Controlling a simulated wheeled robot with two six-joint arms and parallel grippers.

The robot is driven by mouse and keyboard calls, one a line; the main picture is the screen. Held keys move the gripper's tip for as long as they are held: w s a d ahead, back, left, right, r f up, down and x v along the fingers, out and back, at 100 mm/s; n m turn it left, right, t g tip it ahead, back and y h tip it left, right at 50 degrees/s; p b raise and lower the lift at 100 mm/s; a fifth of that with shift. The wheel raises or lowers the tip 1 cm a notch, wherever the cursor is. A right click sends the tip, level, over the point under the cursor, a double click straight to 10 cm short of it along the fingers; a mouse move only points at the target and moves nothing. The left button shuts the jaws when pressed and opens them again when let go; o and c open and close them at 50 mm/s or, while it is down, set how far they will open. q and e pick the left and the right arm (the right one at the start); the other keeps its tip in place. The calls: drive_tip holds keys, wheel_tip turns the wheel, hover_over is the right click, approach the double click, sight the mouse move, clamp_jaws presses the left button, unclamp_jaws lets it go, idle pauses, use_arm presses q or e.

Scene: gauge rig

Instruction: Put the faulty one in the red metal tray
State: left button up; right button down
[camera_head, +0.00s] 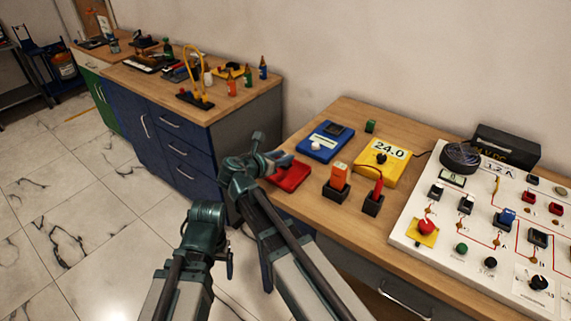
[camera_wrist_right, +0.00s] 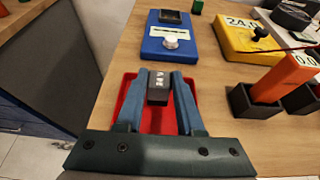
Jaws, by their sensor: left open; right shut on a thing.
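My right gripper (camera_wrist_right: 159,92) is shut on a small dark block (camera_wrist_right: 157,97) with pale markings on its top end. It holds the block over the red metal tray (camera_wrist_right: 128,117), whose rim and floor show around the fingers. In the head view the right gripper (camera_head: 277,160) is at the tray's far left part, and the tray (camera_head: 291,177) lies at the table's left edge. Whether the block touches the tray floor cannot be told. My left gripper (camera_head: 229,262) is open, low in front of the table and away from the objects.
A blue meter (camera_head: 325,142) and a yellow meter reading 24.0 (camera_head: 379,164) stand beyond the tray. An orange tester (camera_head: 340,176) and a red probe (camera_head: 377,188) sit in dark holders to its right. A white gauge panel (camera_head: 480,225) fills the table's right side.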

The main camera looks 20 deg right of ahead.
wheel_tip(320, 180, down, 2)
drive_tip(key=shift+s+f+b, duration=0.15)
drive_tip(key=shift+f+b, duration=0.05)
drive_tip(key=shift+b, duration=0.4)
drive_tip(key=shift+s+a+f+b, duration=0.1)
drive_tip(key=shift+a+f+b, duration=0.1)
drive_tip(key=shift+b, duration=0.1)
use_arm(q)
wheel_tip(320, 180, down, 3)
drive_tip(key=shift+r, duration=0.1)
use_arm(e)
drive_tip(key=shift+d, duration=0.1)
drive_tip(key=shift+f, duration=0.15)
drive_tip(key=c, duration=0.5)
unclamp_jaws()
drive_tip(key=shift+c, duration=0.2)
drive_tip(key=shift+r, duration=0.25)
